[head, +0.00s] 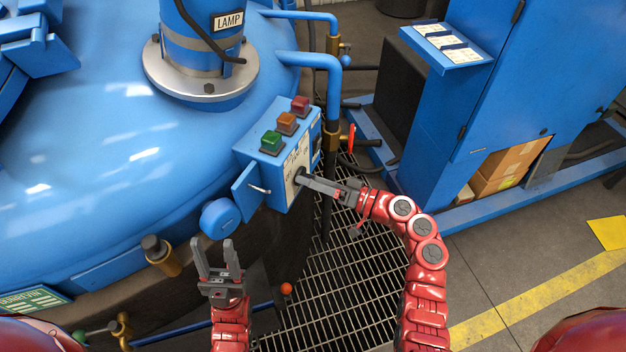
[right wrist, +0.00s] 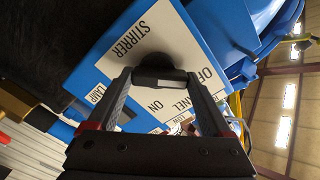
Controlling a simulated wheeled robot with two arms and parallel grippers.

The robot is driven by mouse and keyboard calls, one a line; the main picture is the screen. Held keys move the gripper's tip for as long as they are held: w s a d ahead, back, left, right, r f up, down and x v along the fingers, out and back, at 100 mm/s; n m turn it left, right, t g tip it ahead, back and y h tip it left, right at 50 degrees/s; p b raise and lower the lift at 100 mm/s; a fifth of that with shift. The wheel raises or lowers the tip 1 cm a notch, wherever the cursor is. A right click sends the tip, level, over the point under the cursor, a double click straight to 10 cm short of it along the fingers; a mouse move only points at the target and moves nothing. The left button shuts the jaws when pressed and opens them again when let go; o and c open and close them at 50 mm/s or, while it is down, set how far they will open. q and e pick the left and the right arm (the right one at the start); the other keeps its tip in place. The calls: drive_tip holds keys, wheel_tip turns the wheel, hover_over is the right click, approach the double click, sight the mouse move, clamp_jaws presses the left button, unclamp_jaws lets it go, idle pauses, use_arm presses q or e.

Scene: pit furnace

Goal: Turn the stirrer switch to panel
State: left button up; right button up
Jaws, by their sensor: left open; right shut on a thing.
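The stirrer switch is a black knob (right wrist: 158,78) on a white plate (right wrist: 140,45) lettered STIRRER, OFF, PANEL and ON in the right wrist view. The plate is on the front of a blue control box (head: 283,192) in the head view. My right gripper (head: 303,179) is at this plate, shut on the knob, with one finger on each side of it. I cannot tell which word the knob points to. My left gripper (head: 214,256) is open and empty, below and left of the box, apart from it.
Green (head: 271,142), orange (head: 287,122) and red (head: 300,105) buttons top the box. A small blue door (head: 247,190) stands open at its left. The large blue furnace lid (head: 110,150) is behind. Blue pipes and a red-handled valve (head: 351,138) are close right. Floor grating (head: 330,285) lies below.

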drive_tip(key=shift+m, duration=0.3)
drive_tip(key=shift+w+d+m+p, duration=0.1)
drive_tip(key=shift+m+p, duration=2.45)
drive_tip(key=shift+m, duration=1.55)
drive_tip(key=o, duration=1.2)
drive_tip(key=shift+c, duration=0.2)
